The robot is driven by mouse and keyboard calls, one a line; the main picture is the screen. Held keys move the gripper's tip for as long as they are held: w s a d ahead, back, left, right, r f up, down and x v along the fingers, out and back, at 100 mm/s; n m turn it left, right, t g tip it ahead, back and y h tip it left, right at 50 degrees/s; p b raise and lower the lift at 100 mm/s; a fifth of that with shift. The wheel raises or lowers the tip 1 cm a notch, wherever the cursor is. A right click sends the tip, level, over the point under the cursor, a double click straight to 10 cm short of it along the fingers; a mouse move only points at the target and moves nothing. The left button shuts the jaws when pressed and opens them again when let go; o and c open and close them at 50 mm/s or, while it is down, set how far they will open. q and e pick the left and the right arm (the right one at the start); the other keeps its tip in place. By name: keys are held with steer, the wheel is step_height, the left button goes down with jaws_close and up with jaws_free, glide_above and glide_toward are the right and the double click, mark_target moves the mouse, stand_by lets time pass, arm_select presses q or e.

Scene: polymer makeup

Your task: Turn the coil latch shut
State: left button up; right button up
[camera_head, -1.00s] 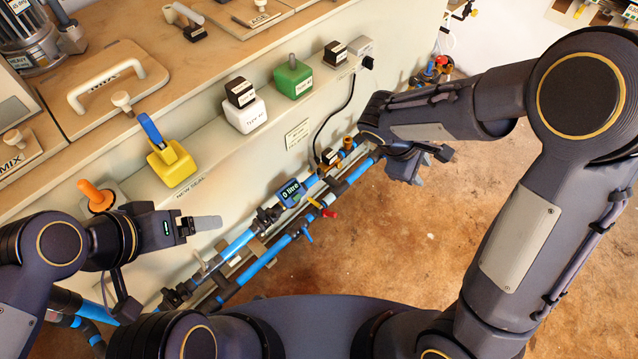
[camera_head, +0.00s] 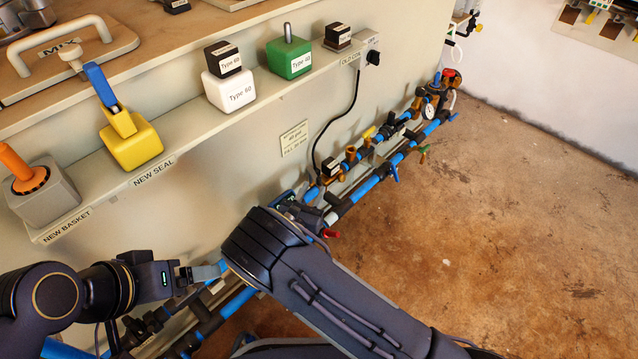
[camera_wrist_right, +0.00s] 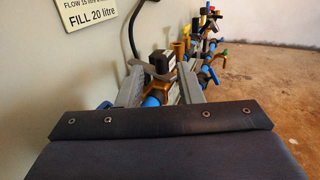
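A small black coil block (camera_head: 330,167) with a white label sits on the brass valve of the blue pipe line along the wall. It also shows in the right wrist view (camera_wrist_right: 160,62), above the brass body. A grey bar crosses beside it there; I cannot tell whether this is the latch. My right gripper (camera_wrist_right: 160,88) points along the pipe, its two grey fingers apart on either side of the valve and coil. Contact is unclear. In the head view my right arm covers much of this gripper. My left gripper (camera_head: 208,271) is at lower left, apart from the coil, its finger gap unclear.
A wall shelf holds an orange-handled basket tool (camera_head: 40,190), a yellow block (camera_head: 130,140), a white block (camera_head: 230,90) and a green block (camera_head: 289,58). A black cable (camera_head: 333,122) hangs towards the coil. The brown floor (camera_head: 520,240) at right is clear.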

mark_target(318, 182)
steer(key=b+x, duration=0.1)
steer(key=x, duration=0.4)
steer(key=shift+w, duration=0.15)
jaws_close()
